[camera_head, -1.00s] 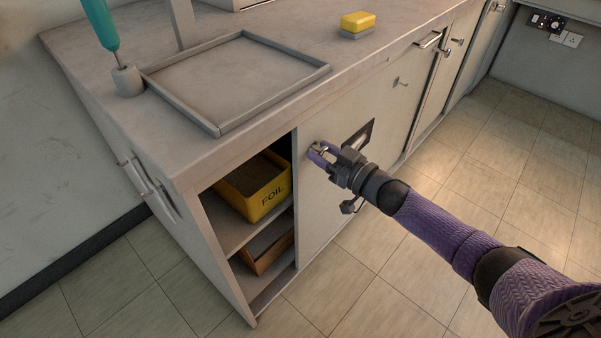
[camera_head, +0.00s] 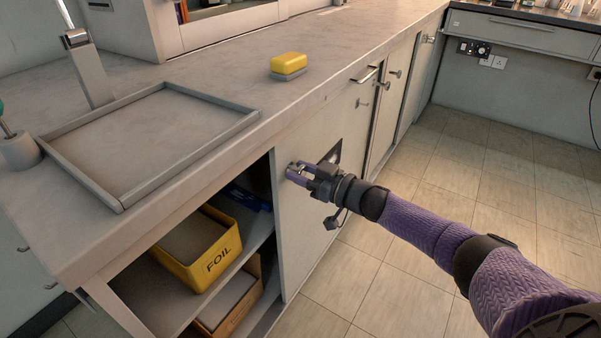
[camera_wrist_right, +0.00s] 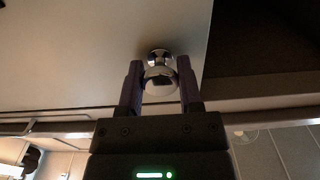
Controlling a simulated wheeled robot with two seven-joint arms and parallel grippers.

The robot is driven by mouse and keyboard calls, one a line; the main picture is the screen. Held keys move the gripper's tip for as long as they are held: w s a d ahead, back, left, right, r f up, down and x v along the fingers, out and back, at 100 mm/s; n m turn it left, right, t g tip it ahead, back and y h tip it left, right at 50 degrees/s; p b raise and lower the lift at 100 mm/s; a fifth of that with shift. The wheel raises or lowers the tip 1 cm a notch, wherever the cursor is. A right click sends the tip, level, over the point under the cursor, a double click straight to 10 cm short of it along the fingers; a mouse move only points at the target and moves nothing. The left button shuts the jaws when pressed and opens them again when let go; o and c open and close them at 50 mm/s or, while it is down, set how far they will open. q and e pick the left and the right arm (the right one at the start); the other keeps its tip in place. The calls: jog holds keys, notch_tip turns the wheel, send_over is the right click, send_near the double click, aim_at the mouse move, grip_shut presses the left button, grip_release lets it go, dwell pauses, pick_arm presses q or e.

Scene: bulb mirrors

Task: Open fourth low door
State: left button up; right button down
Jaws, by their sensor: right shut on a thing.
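My right gripper (camera_head: 293,170) is at the pale low door (camera_head: 300,225) beside the open shelf bay in the head view. In the right wrist view the gripper (camera_wrist_right: 160,85) is shut on a round shiny knob (camera_wrist_right: 159,78), one dark finger on each side. The knob's base meets a pale panel (camera_wrist_right: 80,50), with a dark area to the right of the panel. The open bay lies left of the door's near edge. My left gripper is not in view.
The bay holds a yellow FOIL box (camera_head: 207,257) above a brown box (camera_head: 232,300). A tray (camera_head: 135,195) and a yellow sponge-like block (camera_head: 289,63) are on the worktop (camera_head: 215,75). More knobbed doors (camera_head: 388,120) stand to the right. The tiled floor (camera_head: 420,255) in front is clear.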

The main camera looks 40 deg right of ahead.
jog(key=shift+c, duration=1.3)
grip_release()
jog(key=shift+f, duration=0.1)
jog(key=shift+s+d, duration=0.15)
jog(key=shift+s, duration=0.15)
pick_arm(q)
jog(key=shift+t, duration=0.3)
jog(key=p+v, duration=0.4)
jog(key=p, duration=0.1)
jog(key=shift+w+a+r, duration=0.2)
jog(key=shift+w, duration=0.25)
pick_arm(e)
jog(key=v, duration=0.9)
jog(key=shift+s, duration=0.15)
